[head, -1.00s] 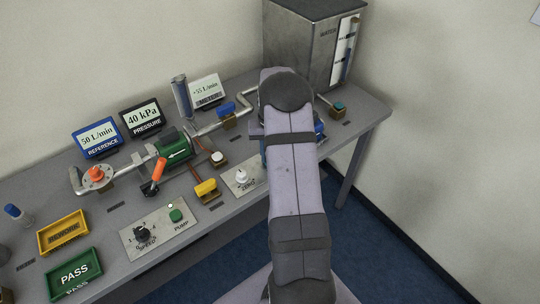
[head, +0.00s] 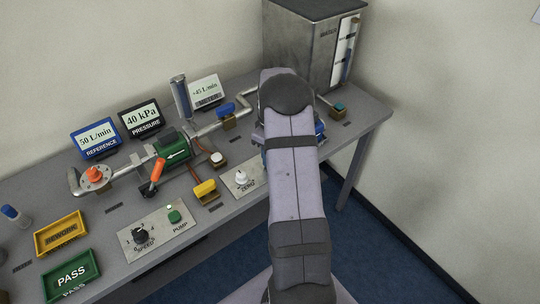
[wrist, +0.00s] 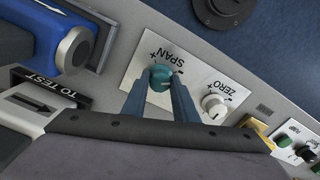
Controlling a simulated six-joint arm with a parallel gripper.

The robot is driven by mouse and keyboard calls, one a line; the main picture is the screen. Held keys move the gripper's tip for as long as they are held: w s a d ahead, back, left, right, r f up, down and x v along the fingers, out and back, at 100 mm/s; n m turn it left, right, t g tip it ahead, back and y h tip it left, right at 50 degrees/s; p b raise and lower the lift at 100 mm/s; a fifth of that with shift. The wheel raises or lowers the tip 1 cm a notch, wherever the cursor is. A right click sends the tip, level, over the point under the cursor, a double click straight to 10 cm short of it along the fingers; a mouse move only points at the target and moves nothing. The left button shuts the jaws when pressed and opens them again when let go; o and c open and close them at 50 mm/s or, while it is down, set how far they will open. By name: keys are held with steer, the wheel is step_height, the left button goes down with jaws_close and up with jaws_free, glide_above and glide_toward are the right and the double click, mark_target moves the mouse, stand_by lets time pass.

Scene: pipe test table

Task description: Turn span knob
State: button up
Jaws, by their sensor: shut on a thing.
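The teal span knob (wrist: 160,74) sits on a white panel marked SPAN and ZERO in the wrist view. My gripper (wrist: 158,86) has its two blue fingers on either side of the span knob and is shut on it. The white zero knob (wrist: 214,105) is on the same panel, to the right; it also shows in the head view (head: 241,177). In the head view my arm hides the span knob and my gripper. The grey meter display (head: 206,91) at the back seems to read +45 L/min.
The blue reference display (head: 96,137) reads 50 L/min and the black pressure display (head: 141,115) reads 40 kPa. A speed and pump panel (head: 155,233) lies at the front. A large blue part (wrist: 52,38) is close at the wrist view's upper left.

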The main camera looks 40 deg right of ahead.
steer(key=shift+w+r+n, duration=0.1)
steer(key=shift+n, duration=1.1)
steer(key=o, duration=1.1)
steer(key=shift+c, duration=0.2)
steer(key=shift+r+b, duration=1.15)
steer(key=shift+r, duration=2.5)
